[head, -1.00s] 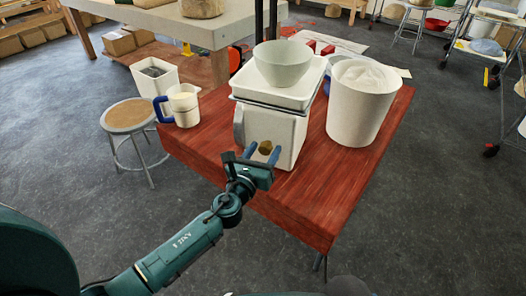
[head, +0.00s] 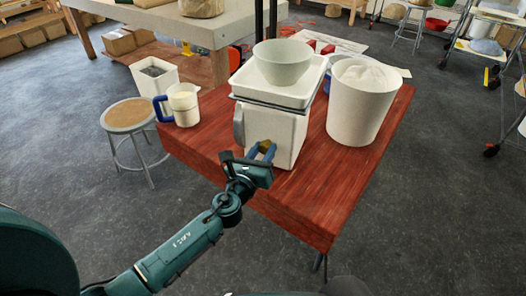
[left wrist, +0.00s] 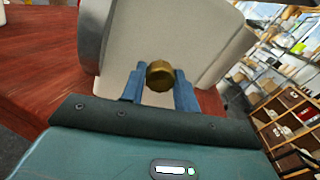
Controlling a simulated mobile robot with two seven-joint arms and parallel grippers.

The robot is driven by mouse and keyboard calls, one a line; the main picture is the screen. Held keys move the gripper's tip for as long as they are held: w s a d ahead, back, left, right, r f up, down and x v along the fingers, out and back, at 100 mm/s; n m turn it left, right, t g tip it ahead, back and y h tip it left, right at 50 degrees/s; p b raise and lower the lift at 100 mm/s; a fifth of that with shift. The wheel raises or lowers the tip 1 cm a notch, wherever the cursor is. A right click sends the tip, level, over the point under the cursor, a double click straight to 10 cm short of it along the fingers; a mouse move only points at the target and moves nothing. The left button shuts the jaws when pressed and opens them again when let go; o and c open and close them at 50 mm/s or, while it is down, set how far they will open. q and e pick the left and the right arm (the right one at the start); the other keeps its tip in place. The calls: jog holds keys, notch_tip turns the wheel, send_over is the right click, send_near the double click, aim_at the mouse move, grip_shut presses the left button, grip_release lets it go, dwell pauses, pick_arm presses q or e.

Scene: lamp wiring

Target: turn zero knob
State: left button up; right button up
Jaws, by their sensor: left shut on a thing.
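The white scale (head: 275,132) stands on the red wooden table with a white tray and a pale green bowl (head: 283,63) on top. Its brass zero knob (left wrist: 160,75) sticks out of the front face and shows between my fingers in the left wrist view; the head view shows only a little of it. My left gripper (head: 262,152) is at the front of the scale, its two blue fingers shut on the knob. In the left wrist view the gripper (left wrist: 160,88) has one finger on each side of the knob, and the scale looks tilted. My right gripper is not in view.
A large white bucket of white powder (head: 362,110) stands right of the scale. A jug with a blue handle (head: 184,106) stands at the left table edge. The red table (head: 325,205) is bare in front. A round stool (head: 130,115) stands left of it.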

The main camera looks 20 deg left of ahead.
pick_arm(q)
jog(key=shift+f+n+b, duration=0.1)
jog(key=shift+n+b, duration=0.2)
jog(key=shift+n, duration=0.4)
jog(key=shift+n+b, duration=0.4)
jog(key=shift+n, duration=0.5)
jog(key=shift+n+b, duration=0.35)
jog(key=shift+n, duration=1.45)
jog(key=n+b, duration=0.1)
jog(key=n, duration=0.1)
jog(key=shift+n, duration=0.4)
jog(key=n, duration=0.2)
jog(key=shift+n+b, duration=0.3)
jog(key=shift+n, duration=0.1)
jog(key=n, duration=0.3)
jog(key=shift+d+n+t+y, duration=0.1)
jog(key=shift+n+t+y, duration=0.2)
jog(key=shift+n, duration=2.4)
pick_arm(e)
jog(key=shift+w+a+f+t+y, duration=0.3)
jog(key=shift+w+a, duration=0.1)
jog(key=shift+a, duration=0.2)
